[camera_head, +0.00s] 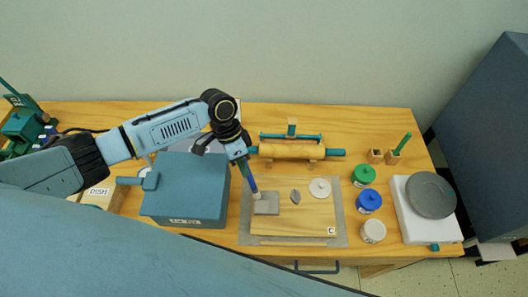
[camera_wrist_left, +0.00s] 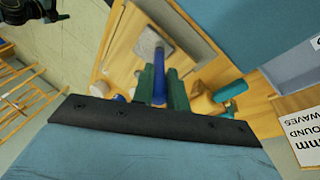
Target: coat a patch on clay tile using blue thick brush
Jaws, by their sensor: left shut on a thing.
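My left gripper (camera_head: 244,160) is shut on the blue thick brush (camera_head: 252,183), which points down and slightly right. The brush's pale tip is at the upper left edge of the grey square clay tile (camera_head: 266,205); I cannot tell whether it touches. The tile lies on the wooden board. In the left wrist view the green fingers (camera_wrist_left: 160,88) hold the blue brush (camera_wrist_left: 159,84) between them, and the tile (camera_wrist_left: 152,43) shows beyond. No colored patch is clear on the tile. My right gripper is in neither view.
The wooden board (camera_head: 310,216) also holds a dark leaf-shaped piece (camera_head: 295,196) and a pale disc (camera_head: 320,187). A blue-grey box (camera_head: 190,190) stands left. Green (camera_head: 364,175), blue (camera_head: 369,201) and white (camera_head: 373,231) jars stand right. A rolling pin (camera_head: 290,151) lies behind.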

